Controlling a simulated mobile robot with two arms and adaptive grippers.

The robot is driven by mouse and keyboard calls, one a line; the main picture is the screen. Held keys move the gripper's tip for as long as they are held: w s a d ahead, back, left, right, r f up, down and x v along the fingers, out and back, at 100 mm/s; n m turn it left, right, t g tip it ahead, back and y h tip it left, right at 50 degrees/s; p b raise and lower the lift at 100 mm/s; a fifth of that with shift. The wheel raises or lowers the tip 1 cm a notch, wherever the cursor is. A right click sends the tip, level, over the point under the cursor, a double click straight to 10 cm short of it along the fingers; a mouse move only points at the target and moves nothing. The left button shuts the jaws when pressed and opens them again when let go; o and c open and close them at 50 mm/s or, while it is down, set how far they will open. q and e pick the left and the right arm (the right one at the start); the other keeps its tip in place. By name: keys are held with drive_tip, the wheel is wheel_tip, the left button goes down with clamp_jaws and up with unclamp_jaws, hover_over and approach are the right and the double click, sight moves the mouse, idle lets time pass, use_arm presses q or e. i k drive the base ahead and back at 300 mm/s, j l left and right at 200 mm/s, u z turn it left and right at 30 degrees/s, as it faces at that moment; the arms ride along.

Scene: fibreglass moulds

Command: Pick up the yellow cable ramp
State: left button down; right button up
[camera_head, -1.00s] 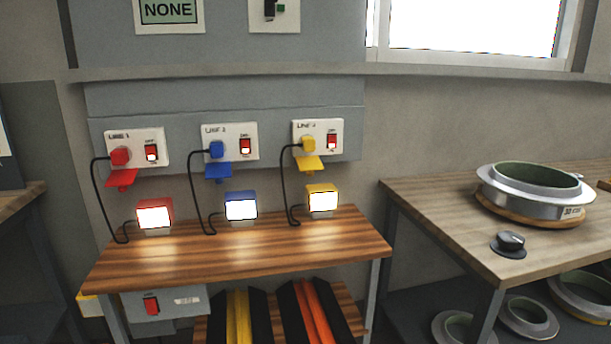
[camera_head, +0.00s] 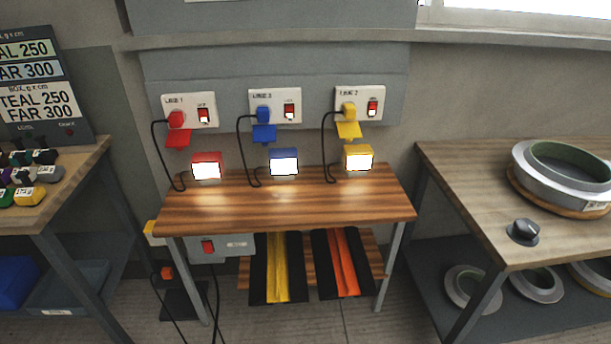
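The yellow cable ramp (camera_head: 278,268) is a black strip with a yellow middle band. It lies on the low wooden shelf under the small table, its front end toward me. A similar ramp with an orange band (camera_head: 343,262) lies to its right, a small gap apart. The tabletop hides the back ends of both. Neither of my grippers shows in the head view.
The small wooden table (camera_head: 300,205) carries red, blue and yellow lamps. Black cords run from wall plugs above. Cables hang near a dark plate (camera_head: 185,303) at lower left. Workbenches stand left and right (camera_head: 470,200). The floor (camera_head: 300,325) before the shelf looks clear.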

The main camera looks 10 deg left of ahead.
sight(277, 271)
drive_tip(key=i+l+u, duration=0.15)
drive_tip(key=i, duration=0.4)
drive_tip(key=i+l+u, duration=0.2)
drive_tip(key=i, duration=0.3)
